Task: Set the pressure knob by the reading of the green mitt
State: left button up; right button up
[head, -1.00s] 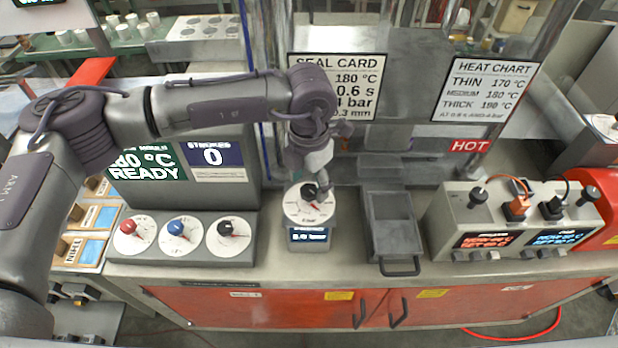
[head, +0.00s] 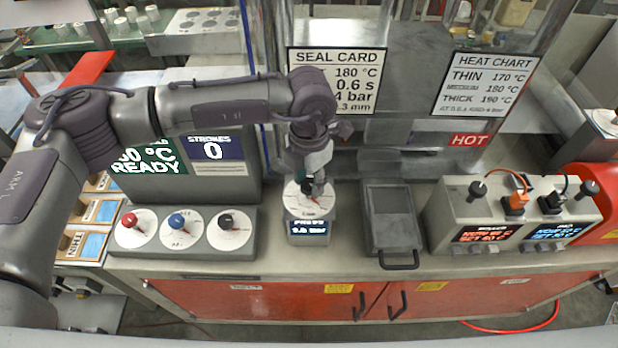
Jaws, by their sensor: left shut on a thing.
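The pressure unit has a white round dial (head: 308,208) above a small blue display (head: 309,228) headed PRESS. Its digits are too blurred to read surely. My left gripper (head: 310,188) reaches down over the dial from above and is shut on the black pressure knob, which its fingers largely hide. A red pointer mark shows on the dial below the fingers. I cannot make out a green mitt in this view. The seal card (head: 337,80) behind the arm shows 180 °C, 0.6 s and a partly covered bar value. My right gripper is not in view.
Red, blue and black knobs stand on a control box (head: 183,247) at left, below a READY screen (head: 150,160). A grey lidded tray (head: 390,215) sits right of the pressure unit. A two-display controller (head: 510,215) and heat chart (head: 485,85) are farther right.

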pick_arm(q)
jog(key=shift+f+m+b, duration=0.2)
jog(key=shift+m+b, duration=0.1)
jog(key=shift+b, duration=0.3)
jog(key=m+b, duration=0.1)
jog(key=b, duration=0.1)
jog(key=m+b, duration=0.2)
jog(key=b, duration=0.1)
jog(key=m+b, duration=0.1)
jog(key=b, duration=0.2)
jog(key=shift+f, duration=0.25)
jog(key=m+b, duration=0.6)
jog(key=b, duration=0.1)
jog(key=shift+r+m+b, duration=0.2)
jog(key=shift+m+b, duration=0.1)
jog(key=shift+m, duration=0.1)
jog(key=m+b, duration=0.1)
jog(key=m, duration=0.1)
jog(key=shift+r+m+b, duration=0.1)
jog(key=shift+m+b, duration=0.2)
jog(key=shift+b, duration=0.05)
jog(key=shift+r+m+b, duration=0.15)
jog(key=shift+m+b, duration=0.6)
jog(key=shift+m, duration=1.15)
jog(key=o, duration=1.1)
jog(key=shift+o, duration=0.2)
